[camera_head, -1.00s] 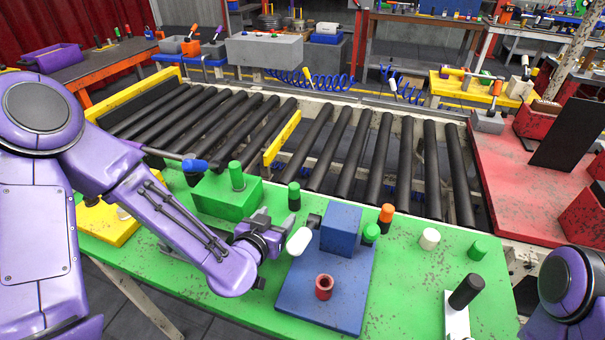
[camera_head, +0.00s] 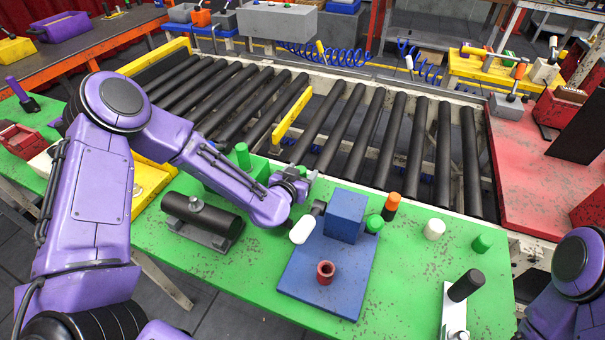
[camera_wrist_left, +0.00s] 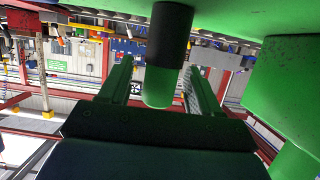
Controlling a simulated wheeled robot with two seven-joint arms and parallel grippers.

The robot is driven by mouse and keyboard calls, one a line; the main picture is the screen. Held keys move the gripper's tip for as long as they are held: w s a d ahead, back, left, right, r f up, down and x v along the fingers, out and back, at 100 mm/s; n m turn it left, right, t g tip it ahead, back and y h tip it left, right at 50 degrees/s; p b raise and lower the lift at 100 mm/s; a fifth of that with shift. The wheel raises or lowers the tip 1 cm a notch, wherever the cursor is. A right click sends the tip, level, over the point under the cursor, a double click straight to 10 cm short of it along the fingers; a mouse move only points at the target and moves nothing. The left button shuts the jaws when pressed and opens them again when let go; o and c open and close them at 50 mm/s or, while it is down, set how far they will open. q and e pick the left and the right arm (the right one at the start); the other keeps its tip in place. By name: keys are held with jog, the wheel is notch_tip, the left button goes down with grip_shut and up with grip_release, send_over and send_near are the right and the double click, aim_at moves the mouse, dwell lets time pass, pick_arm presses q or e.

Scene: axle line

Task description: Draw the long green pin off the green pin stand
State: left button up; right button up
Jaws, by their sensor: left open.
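The green pin stand (camera_head: 261,170) is a block on the green table, partly hidden behind my left forearm. A green pin (camera_head: 243,155) stands upright on it. My left gripper (camera_head: 302,182) is just right of the stand. In the left wrist view its open fingers straddle a pin with a green end (camera_wrist_left: 158,86) and a black part (camera_wrist_left: 170,35); no clear contact shows. The stand's green side (camera_wrist_left: 285,85) fills the right of that view. I cannot tell which pin is the long one. My right gripper is out of view.
A black cylinder (camera_head: 205,217) lies on a holder in front. A roller conveyor (camera_head: 340,120) runs behind the table.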

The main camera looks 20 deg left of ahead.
pick_arm(q)
jog(key=c, duration=1.1)
notch_tip(320, 180, up, 10)
dwell(0.5)
